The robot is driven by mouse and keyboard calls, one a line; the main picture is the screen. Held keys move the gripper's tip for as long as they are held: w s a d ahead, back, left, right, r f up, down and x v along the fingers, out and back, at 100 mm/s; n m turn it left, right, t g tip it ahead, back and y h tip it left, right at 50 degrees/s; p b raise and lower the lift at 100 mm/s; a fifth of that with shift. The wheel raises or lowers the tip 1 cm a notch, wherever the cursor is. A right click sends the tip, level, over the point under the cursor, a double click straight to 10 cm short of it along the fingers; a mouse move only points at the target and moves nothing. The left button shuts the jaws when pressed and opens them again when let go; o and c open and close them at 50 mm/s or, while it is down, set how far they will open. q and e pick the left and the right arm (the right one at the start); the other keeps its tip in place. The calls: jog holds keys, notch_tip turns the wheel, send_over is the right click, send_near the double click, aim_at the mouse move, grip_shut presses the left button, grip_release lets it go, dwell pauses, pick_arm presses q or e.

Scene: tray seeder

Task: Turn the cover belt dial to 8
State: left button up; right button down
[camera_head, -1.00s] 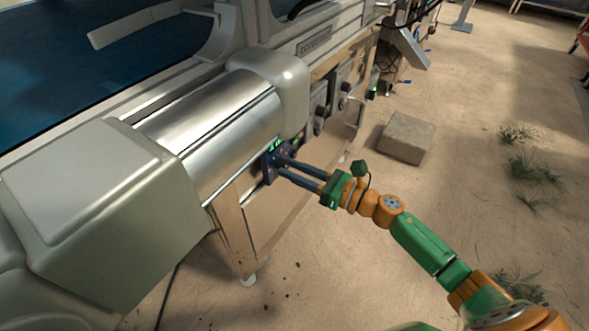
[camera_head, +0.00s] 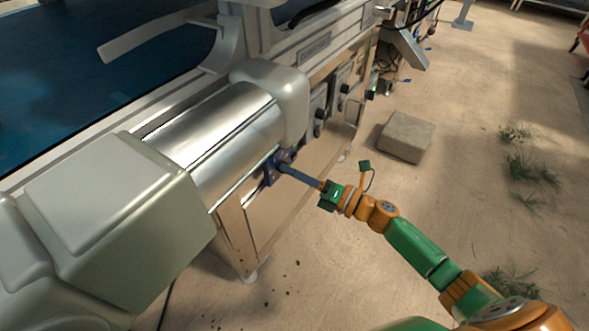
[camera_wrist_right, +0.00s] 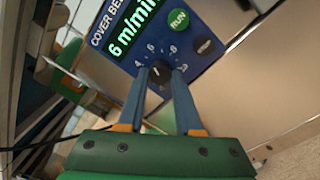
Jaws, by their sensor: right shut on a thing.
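The cover belt panel is a small blue box (camera_head: 269,173) on the machine's side, below the metal roller. In the right wrist view the panel (camera_wrist_right: 209,48) carries a green display (camera_wrist_right: 133,28) reading 6 m/min and a black dial (camera_wrist_right: 159,73) with small numbers around its upper side. My right gripper (camera_wrist_right: 160,80) is shut on the dial, one finger on each side. In the head view my right gripper (camera_head: 284,167) reaches the panel from the lower right, its fingers nearly in line. The dial's pointer is hard to read. My left gripper is out of view.
A green RUN button (camera_wrist_right: 180,21) and a dark button (camera_wrist_right: 205,45) sit close to the dial. Other control boxes (camera_head: 320,113) lie farther along the machine. A stone block (camera_head: 406,137) rests on the sandy floor; the floor around my right arm is otherwise mostly clear.

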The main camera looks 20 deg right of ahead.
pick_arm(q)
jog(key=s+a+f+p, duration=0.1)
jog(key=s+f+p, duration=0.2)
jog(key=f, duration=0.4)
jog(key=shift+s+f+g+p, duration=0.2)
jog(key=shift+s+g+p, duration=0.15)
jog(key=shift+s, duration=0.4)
pick_arm(e)
jog(key=shift+m+t+h, duration=0.3)
jog(key=shift+m+t, duration=0.1)
jog(key=shift+m, duration=5.8)
jog(key=c, duration=0.6)
grip_release()
jog(key=shift+s, duration=0.1)
pick_arm(q)
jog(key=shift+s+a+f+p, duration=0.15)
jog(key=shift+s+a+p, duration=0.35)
jog(key=shift+p, duration=0.2)
pick_arm(e)
jog(key=v, duration=0.7)
